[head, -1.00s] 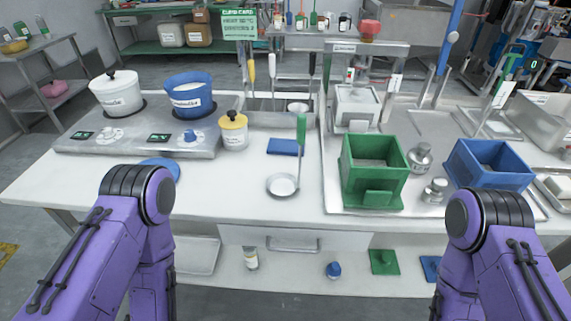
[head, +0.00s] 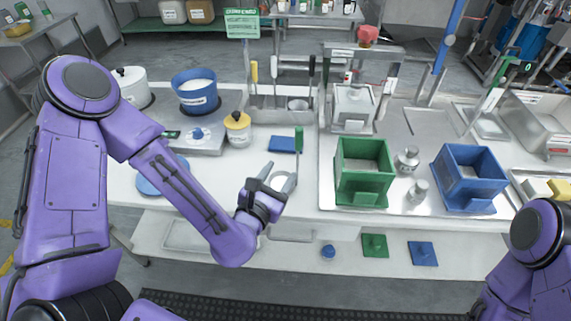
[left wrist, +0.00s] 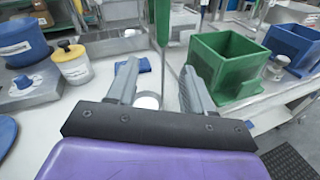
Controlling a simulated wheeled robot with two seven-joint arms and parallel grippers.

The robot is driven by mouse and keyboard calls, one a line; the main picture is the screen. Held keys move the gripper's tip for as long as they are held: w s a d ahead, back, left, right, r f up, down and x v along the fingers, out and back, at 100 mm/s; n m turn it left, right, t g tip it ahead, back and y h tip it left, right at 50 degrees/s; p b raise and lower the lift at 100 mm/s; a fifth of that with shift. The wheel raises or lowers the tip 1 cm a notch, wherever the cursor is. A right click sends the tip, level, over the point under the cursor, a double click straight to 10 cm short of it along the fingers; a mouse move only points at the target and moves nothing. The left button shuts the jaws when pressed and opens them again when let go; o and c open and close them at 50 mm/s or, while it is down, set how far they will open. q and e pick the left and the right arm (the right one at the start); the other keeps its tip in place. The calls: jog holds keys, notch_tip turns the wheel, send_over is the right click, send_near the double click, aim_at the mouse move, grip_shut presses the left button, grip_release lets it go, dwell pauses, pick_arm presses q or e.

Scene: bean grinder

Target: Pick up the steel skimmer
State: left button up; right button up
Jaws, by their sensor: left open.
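The steel skimmer has a green handle (head: 299,138) that stands up from the white table, and a round steel bowl at its lower end. In the left wrist view the handle (left wrist: 163,22) rises beyond the fingers, and the pale bowl (left wrist: 147,101) shows between them. My left gripper (head: 280,174) is open over the bowl, its fingers pointing toward the handle. The left wrist view shows the same open jaws (left wrist: 158,67) with nothing clamped. In the head view the gripper hides part of the bowl. My right gripper is out of view.
A blue pad (head: 282,144) lies left of the handle, and a yellow-lidded jar (head: 237,128) stands farther left. A green bin (head: 362,172) and a blue bin (head: 469,178) stand to the right. A utensil rack (head: 283,106) is behind.

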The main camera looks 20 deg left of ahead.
aim_at(297, 140)
pick_arm(q)
jog(key=w+r, duration=0.1)
jog(key=w, duration=0.2)
jog(key=w+r+n, duration=0.1)
jog(key=w, duration=0.3)
jog(key=w+d+r+n+t, duration=0.1)
jog(key=w, duration=0.3)
jog(key=shift+w, duration=0.2)
jog(key=shift+w+f, duration=0.1)
grip_shut()
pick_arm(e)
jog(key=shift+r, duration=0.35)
